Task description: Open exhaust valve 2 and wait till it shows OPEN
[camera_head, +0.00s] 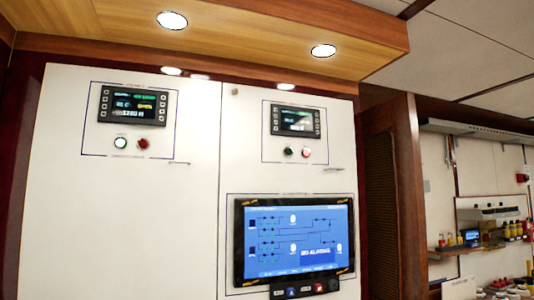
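A white cabinet front (190,220) fills the left and middle. Its left panel has a dark display (132,107) with a pale lit round button (120,142) and a red button (143,143) under it. Its right panel has a similar display (296,120) over a dark greenish button (288,151) and a pale, red-edged button (306,152). Below is a large blue screen (294,240) with a line diagram and a box that seems to read "NO ALARMS". No label for exhaust valve 2 or the word OPEN is readable. My gripper is not in view.
Small controls (292,292) sit under the blue screen, cut by the bottom edge. A wooden canopy (210,30) overhangs the cabinet. A brown louvred post (390,190) stands at its right. Beyond it are shelves (485,245) with bottles and jars.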

